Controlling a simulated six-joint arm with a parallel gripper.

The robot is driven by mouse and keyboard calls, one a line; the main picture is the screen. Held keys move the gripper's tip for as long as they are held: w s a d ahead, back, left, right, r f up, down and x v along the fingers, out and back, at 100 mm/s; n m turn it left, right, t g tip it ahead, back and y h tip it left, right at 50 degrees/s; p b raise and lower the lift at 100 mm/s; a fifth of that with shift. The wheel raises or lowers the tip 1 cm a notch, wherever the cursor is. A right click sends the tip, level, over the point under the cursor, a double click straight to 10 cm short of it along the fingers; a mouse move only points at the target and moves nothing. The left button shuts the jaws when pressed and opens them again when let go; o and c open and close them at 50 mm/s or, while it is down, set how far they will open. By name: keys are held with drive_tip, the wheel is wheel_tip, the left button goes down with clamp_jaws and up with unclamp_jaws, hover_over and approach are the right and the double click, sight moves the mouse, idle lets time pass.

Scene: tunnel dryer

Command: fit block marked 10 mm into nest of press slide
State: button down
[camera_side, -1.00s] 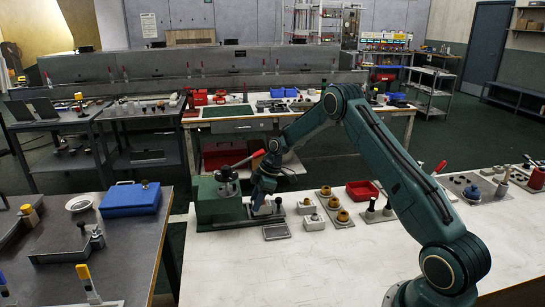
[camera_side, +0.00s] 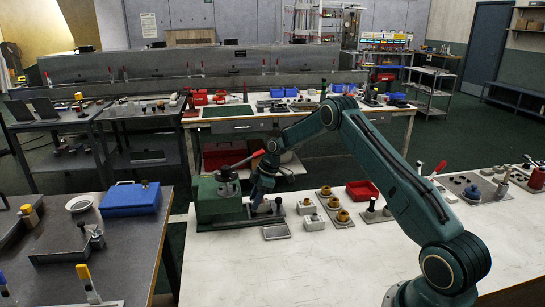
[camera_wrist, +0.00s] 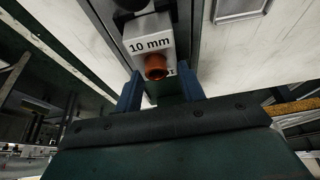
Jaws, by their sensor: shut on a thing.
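The block marked 10 mm (camera_wrist: 150,38) is pale, with its label facing the wrist camera and an orange-brown round part on that face. My gripper (camera_wrist: 160,90) is shut on it, with blue fingers on either side. In the side view my gripper (camera_side: 263,207) points down at the right end of the green press (camera_side: 212,200), which has a red-handled lever. The block lies over the dark slide channel (camera_wrist: 103,22) in the wrist view. The nest is hidden by the block and gripper, so I cannot tell if the block is seated.
A shallow grey tray (camera_side: 276,232) lies empty in front of the press. Pale blocks (camera_side: 313,223), a plate with brass-coloured rings (camera_side: 334,203) and a red bin (camera_side: 362,191) stand to the right. The front of the white bench is clear.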

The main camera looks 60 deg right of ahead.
drive_tip(key=c, duration=0.9)
unclamp_jaws()
drive_tip(key=shift+o, duration=0.2)
drive_tip(key=shift+s+d+r, duration=0.1)
drive_tip(key=shift+d+r, duration=0.05)
drive_tip(key=shift+r, duration=0.25)
drive_tip(key=s+d, duration=0.2)
drive_tip(key=d, duration=0.1)
drive_tip(key=s+d, duration=0.5)
drive_tip(key=s, duration=0.1)
drive_tip(key=shift+s+d+r, duration=0.2)
drive_tip(key=shift+d+r, duration=0.1)
drive_tip(key=shift+d, duration=0.1)
